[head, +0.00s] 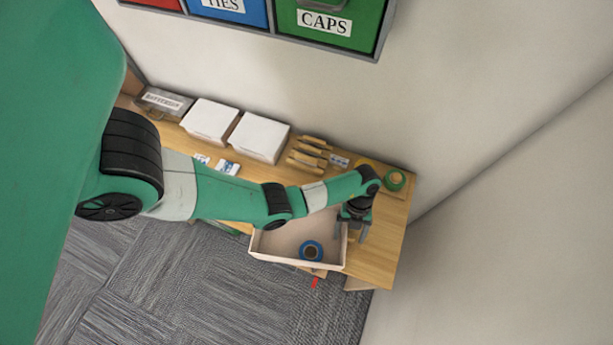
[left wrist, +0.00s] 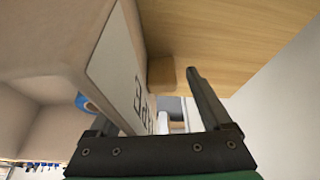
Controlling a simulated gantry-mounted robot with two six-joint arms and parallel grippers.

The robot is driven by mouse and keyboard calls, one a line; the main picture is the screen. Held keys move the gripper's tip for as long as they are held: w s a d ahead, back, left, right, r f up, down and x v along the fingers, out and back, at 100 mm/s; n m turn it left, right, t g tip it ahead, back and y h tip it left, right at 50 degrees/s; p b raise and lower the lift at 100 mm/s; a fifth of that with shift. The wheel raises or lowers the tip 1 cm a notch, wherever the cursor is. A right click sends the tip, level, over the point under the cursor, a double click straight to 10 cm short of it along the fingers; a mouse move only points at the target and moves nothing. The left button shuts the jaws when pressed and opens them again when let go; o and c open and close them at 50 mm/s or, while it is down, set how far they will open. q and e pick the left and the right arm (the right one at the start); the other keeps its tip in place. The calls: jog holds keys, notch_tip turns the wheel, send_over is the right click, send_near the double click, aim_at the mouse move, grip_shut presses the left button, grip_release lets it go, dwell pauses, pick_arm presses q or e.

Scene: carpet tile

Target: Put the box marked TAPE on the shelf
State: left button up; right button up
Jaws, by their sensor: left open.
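The box marked TAPE (head: 270,245) is a beige open-topped box at the front edge of a wooden surface (head: 385,255). A blue tape roll (head: 311,250) lies in it. In the left wrist view its white label (left wrist: 122,75) shows part of the lettering, turned on its side. My left gripper (head: 354,217) is open at the box's right end. In the left wrist view the labelled wall runs between the fingers, and the right finger (left wrist: 205,98) stands clear of it. The left finger is mostly hidden. Whether either finger touches the wall I cannot tell. My right gripper is out of view.
Two white boxes (head: 211,120) (head: 258,138), a grey labelled box (head: 163,101), several wooden pieces (head: 308,155) and a green tape roll (head: 395,180) are on the wooden surface. A wall rack with a green CAPS bin (head: 345,38) is above. The right wall is close.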

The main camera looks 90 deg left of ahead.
pick_arm(q)
grip_shut()
dwell(0.5)
jog(key=shift+r+p, duration=0.4)
jog(key=shift+r, duration=0.45)
jog(key=s+d+r+p, duration=0.3)
jog(key=s+r+p, duration=0.1)
jog(key=r, duration=0.3)
notch_tip(320, 180, up, 4)
jog(key=p, duration=0.3)
send_over(319, 264)
notch_tip(319, 264, up, 7)
jog(key=p, duration=0.6)
jog(key=shift+s+d+f, duration=0.15)
jog(key=shift+s+d, duration=0.05)
jog(key=shift+d, duration=0.15)
